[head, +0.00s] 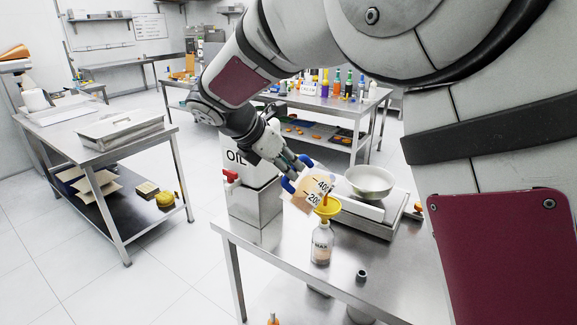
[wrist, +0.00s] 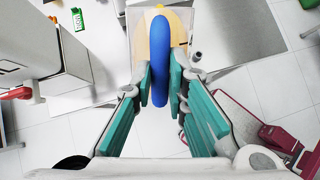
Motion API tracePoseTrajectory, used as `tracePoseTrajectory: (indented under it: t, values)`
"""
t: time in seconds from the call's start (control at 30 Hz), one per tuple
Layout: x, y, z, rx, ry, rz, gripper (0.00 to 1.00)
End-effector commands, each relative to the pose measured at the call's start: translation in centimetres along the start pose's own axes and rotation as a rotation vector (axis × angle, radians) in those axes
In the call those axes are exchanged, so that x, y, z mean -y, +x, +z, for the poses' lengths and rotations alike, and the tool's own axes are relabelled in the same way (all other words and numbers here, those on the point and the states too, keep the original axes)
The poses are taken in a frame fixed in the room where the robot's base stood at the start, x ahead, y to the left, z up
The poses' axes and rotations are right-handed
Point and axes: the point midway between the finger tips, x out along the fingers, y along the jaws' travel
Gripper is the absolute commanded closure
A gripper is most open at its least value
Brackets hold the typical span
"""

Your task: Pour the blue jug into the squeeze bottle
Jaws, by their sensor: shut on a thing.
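The jug (head: 304,197) is clear with a blue handle (head: 288,186), printed volume marks and tan contents. It is tilted toward the right, its mouth close to a yellow funnel (head: 329,208). My gripper (head: 293,169) is shut on the blue handle, which stands between the teal fingers in the wrist view (wrist: 159,70). The squeeze bottle (head: 321,244) stands upright on the steel table under the funnel, with some tan content low inside. A small orange-red streak shows at the funnel; I cannot tell whether it is flowing liquid.
A steel OIL container (head: 255,205) with a red tap stands left of the jug. A white bowl (head: 369,181) sits on a scale-like device behind. A small dark cap (head: 362,275) lies on the table (head: 395,285) right of the bottle. The table's front right is mostly clear.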

Motion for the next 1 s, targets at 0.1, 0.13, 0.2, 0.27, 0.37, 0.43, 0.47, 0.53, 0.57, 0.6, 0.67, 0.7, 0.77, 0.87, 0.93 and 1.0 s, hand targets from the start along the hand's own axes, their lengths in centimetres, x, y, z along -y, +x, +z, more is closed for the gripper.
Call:
tracePoseTrajectory:
  t: [0.1, 0.13, 0.2, 0.27, 0.37, 0.43, 0.47, 0.53, 0.57, 0.6, 0.67, 0.7, 0.77, 0.87, 0.93, 1.0]
  values:
    - [-0.01, -0.06, 0.08, 0.002, 0.001, 0.001, 1.00]
    - [-0.01, -0.06, 0.08, 0.002, 0.001, 0.001, 1.00]
    - [-0.01, -0.06, 0.08, 0.001, 0.001, 0.001, 1.00]
    - [-0.01, -0.04, 0.12, -0.001, 0.001, 0.001, 1.00]
    - [-0.01, 0.01, 0.27, -0.012, 0.002, 0.001, 1.00]
    - [0.00, 0.08, 0.40, -0.025, 0.002, 0.000, 1.00]
    - [0.01, 0.11, 0.46, -0.032, 0.003, 0.000, 1.00]
    - [-0.01, 0.12, 0.55, -0.043, 0.001, 0.001, 1.00]
    - [-0.02, 0.11, 0.55, -0.046, 0.001, 0.001, 1.00]
    - [-0.03, 0.10, 0.53, -0.048, 0.000, 0.002, 1.00]
    - [-0.03, 0.08, 0.52, -0.049, -0.001, 0.002, 1.00]
    - [-0.02, 0.08, 0.51, -0.049, -0.001, 0.002, 1.00]
    - [-0.02, 0.08, 0.52, -0.048, 0.000, 0.002, 1.00]
    - [-0.02, 0.08, 0.53, -0.048, 0.000, 0.002, 1.00]
    - [-0.02, 0.09, 0.53, -0.048, 0.000, 0.002, 1.00]
    - [-0.02, 0.09, 0.54, -0.048, 0.000, 0.001, 1.00]
